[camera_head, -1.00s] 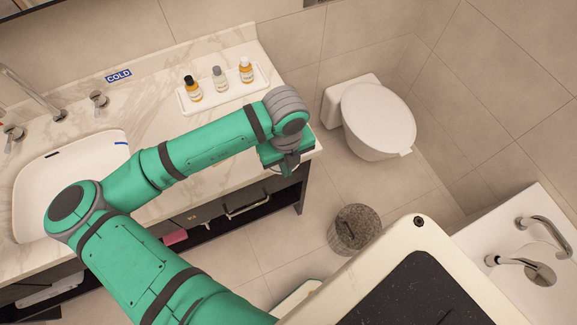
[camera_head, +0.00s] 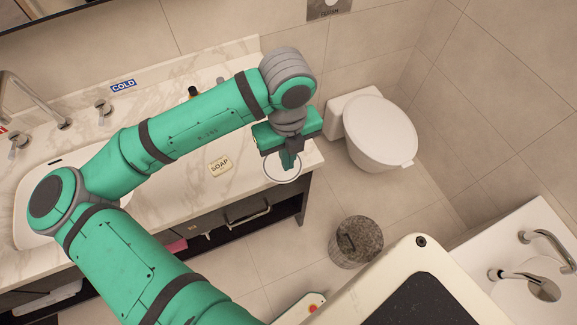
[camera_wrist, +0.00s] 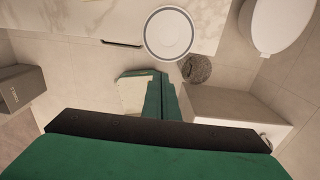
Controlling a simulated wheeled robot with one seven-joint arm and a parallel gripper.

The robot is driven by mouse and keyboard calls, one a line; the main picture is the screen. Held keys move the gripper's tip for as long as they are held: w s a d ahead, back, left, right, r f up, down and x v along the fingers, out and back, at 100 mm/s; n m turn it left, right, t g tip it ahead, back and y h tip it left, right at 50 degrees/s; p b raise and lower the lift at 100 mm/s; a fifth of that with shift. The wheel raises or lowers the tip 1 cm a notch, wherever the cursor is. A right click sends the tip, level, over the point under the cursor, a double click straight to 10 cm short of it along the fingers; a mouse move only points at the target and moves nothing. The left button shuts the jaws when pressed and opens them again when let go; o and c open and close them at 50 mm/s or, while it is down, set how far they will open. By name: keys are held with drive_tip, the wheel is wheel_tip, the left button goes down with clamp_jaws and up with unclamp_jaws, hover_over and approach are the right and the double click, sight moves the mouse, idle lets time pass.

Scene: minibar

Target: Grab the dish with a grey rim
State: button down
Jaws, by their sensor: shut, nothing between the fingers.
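The round white dish with a grey rim (camera_head: 271,174) is at the front right end of the marble counter, near its edge. My gripper (camera_head: 289,167) is shut and empty, pointing down, and covers part of the dish in the head view. I cannot tell the exact height gap between them. In the wrist view, the dish (camera_wrist: 168,33) shows whole and empty at the top. My shut green fingers (camera_wrist: 162,78) point toward it from below in the picture, apart from it.
A soap bar (camera_head: 220,166) lies on the counter left of the dish. A bottle (camera_head: 193,92) shows partly behind my arm. The toilet (camera_head: 378,133) stands to the right, and a speckled bin (camera_head: 356,242) is on the floor. A drawer handle (camera_head: 249,215) juts out below the counter.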

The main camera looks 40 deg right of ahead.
drive_tip(key=shift+r, duration=0.5)
drive_tip(key=c, duration=2.4)
unclamp_jaws()
drive_tip(key=shift+c, duration=0.2)
